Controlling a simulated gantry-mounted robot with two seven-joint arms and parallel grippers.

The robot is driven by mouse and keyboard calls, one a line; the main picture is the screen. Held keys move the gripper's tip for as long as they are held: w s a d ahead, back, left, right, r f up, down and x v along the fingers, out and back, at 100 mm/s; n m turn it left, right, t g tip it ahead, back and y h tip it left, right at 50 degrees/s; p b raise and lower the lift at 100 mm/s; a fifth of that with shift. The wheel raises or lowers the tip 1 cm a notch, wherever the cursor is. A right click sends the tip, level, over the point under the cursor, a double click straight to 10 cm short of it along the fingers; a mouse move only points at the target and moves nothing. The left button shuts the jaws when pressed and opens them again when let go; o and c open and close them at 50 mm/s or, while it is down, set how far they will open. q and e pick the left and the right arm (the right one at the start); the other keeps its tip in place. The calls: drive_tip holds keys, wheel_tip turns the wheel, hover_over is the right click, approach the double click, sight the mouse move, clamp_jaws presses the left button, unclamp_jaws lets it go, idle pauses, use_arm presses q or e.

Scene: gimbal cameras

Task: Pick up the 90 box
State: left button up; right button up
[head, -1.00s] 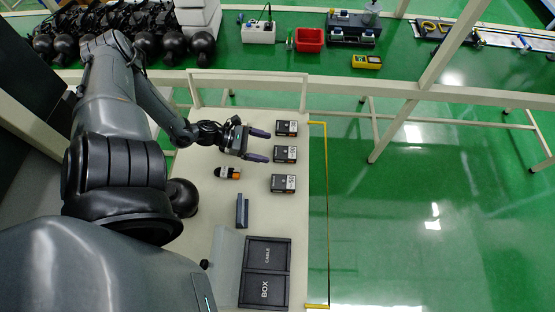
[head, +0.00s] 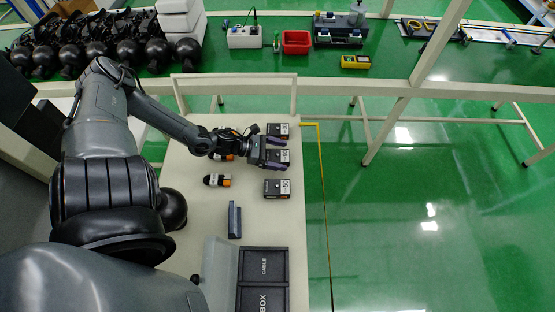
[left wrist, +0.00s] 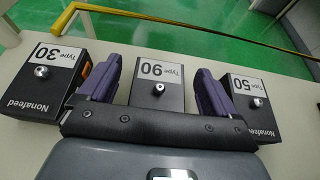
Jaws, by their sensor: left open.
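Three small black boxes with white labels stand in a row on the pale table. The 90 box (left wrist: 157,84) is the middle one in the left wrist view, and it also shows in the head view (head: 284,157). The 30 box (left wrist: 46,82) and the 50 box (left wrist: 250,105) stand on either side of it. My left gripper (left wrist: 157,82) is open, with one purple finger on each side of the 90 box. I cannot tell whether the fingers touch it. In the head view my left gripper (head: 277,154) partly covers the 90 box. My right gripper is not in view.
A black tray (head: 289,278) with CABLE and BOX compartments lies at the near end of the table. Orange-and-black items (head: 217,181) and a dark upright holder (head: 234,220) stand left of the boxes. A frame bar (head: 235,76) crosses the table's far end.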

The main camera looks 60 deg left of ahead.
use_arm(q)
drive_tip(key=shift+w+d+f, duration=0.2)
drive_tip(key=shift+w+d, duration=0.05)
drive_tip(key=shift+w, duration=0.25)
drive_tip(key=shift+c, duration=0.3)
drive_tip(key=c, duration=1.1)
drive_tip(key=shift+r, duration=0.1)
